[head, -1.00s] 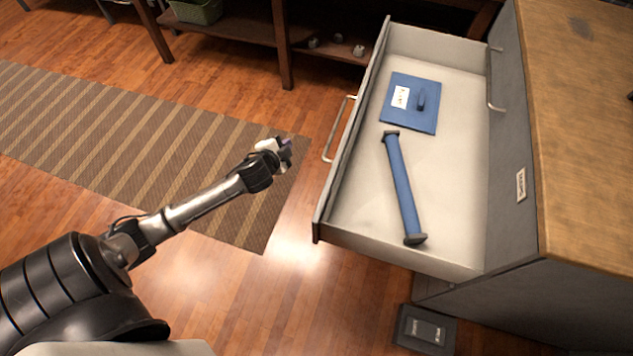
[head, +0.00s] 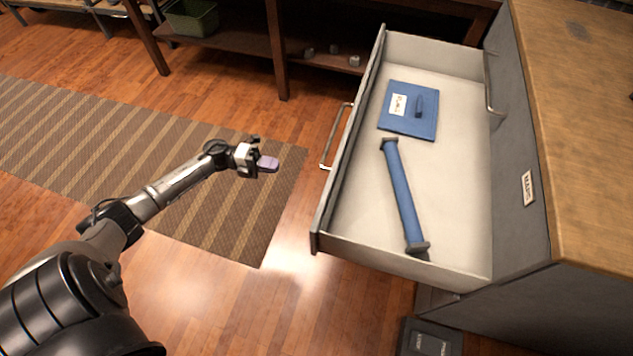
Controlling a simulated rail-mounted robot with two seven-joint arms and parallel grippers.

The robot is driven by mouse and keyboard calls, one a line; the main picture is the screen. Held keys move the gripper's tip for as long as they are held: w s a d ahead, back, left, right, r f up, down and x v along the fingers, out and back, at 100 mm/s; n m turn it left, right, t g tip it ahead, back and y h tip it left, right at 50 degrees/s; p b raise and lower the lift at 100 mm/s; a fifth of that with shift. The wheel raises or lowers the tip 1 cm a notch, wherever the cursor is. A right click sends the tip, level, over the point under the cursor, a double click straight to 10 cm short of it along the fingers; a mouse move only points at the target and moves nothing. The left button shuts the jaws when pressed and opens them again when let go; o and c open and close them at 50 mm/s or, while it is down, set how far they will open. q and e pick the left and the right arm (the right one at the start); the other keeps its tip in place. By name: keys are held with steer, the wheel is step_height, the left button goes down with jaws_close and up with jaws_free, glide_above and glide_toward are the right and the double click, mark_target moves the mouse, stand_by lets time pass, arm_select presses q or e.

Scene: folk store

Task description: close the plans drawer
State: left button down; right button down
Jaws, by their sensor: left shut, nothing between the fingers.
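The plans drawer (head: 455,268) stands pulled far out of the grey cabinet in the head view. Its front panel (head: 350,150) faces left and carries a metal bar handle (head: 337,138). Inside lie a blue tube (head: 402,195) with dark end caps and a flat blue folder (head: 408,112) with a white label. My left gripper (head: 268,164) is shut and empty, in the air to the left of the drawer front. A gap separates its purplish fingertips from the handle. My right gripper is out of view.
The grey cabinet (head: 515,150) has a wooden top (head: 580,120) and a small label on its face. A dark box (head: 428,338) sits on the floor below the drawer. A dark shelf (head: 235,40) with a green basket (head: 192,18) stands behind. A striped rug (head: 120,150) covers open floor at left.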

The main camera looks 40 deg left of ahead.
arm_select(q)
steer(key=w+d+m+g+h+b, duration=0.1)
steer(key=w+d+b, duration=0.3)
steer(key=d, duration=0.9)
steer(key=shift+w, duration=0.5)
